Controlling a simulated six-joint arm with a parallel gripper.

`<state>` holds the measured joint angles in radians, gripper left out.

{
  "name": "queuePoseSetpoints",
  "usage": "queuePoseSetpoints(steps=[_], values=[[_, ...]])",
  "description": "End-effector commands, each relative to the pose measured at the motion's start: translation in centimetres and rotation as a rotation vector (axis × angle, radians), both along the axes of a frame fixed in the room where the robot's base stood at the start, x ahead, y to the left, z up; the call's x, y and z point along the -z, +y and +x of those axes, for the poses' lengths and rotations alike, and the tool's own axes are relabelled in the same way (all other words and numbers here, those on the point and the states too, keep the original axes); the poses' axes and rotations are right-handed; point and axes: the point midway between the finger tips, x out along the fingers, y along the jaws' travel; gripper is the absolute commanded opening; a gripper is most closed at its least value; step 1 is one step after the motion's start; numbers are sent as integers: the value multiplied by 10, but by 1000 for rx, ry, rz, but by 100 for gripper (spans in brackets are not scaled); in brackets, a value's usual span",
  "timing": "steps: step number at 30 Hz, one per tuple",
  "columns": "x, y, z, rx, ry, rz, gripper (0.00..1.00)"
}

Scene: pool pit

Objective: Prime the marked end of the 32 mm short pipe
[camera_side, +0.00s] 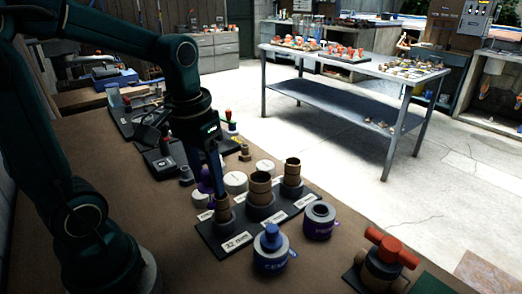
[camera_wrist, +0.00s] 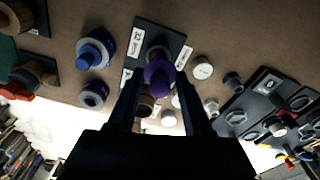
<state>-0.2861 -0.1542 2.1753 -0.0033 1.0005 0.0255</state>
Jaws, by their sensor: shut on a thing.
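My gripper (camera_side: 217,192) is shut on a purple primer cap (camera_wrist: 159,76), which sits between the two fingers in the wrist view. In the side view the purple cap (camera_side: 205,181) shows partly behind the fingers. The short tan 32 mm pipe (camera_side: 222,210) stands upright in a dark holder with a "32 mm" label, right below my gripper. The cap hides most of this pipe in the wrist view. I cannot tell whether the applicator touches the pipe, and its mark is not visible. The purple-labelled primer can (camera_side: 319,221) stands open to the right; it also shows in the wrist view (camera_wrist: 94,94).
A cement can with a blue cap (camera_side: 271,250) stands near the holder's front. Two wider pipes (camera_side: 260,187) (camera_side: 292,172) stand upright beside the 32 mm one. White round fittings (camera_side: 235,182) lie behind. A red-handled valve (camera_side: 387,251) is at front right.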

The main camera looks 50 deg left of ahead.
Motion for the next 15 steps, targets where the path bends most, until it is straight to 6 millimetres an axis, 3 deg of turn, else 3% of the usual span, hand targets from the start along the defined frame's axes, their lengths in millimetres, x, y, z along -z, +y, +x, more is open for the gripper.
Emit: queuePoseSetpoints(steps=[15], values=[[0,-13,4,3,0,0,15]])
